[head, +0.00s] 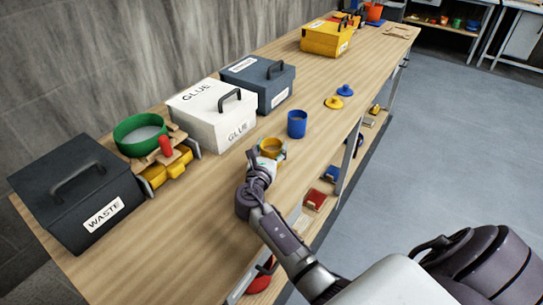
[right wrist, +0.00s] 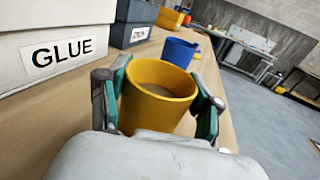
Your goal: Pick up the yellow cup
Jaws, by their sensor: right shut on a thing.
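The yellow cup (head: 271,147) is on the wooden workbench, in front of the white GLUE box. In the right wrist view the yellow cup (right wrist: 158,100) is upright, with a brownish inside, between the two fingers. My right gripper (head: 268,153) is shut on the cup, with one finger on each side of it. The right wrist view shows the gripper's (right wrist: 160,98) green-padded fingers against the cup's sides. I cannot tell whether the cup's base touches the bench. My left gripper is not in view.
A blue cup (head: 297,124) stands just beyond the yellow cup. The white GLUE box (head: 212,117), a grey-blue box (head: 259,83) and the dark WASTE box (head: 76,192) line the wall side. Yellow and blue lids (head: 334,102) lie farther along the bench (head: 322,145).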

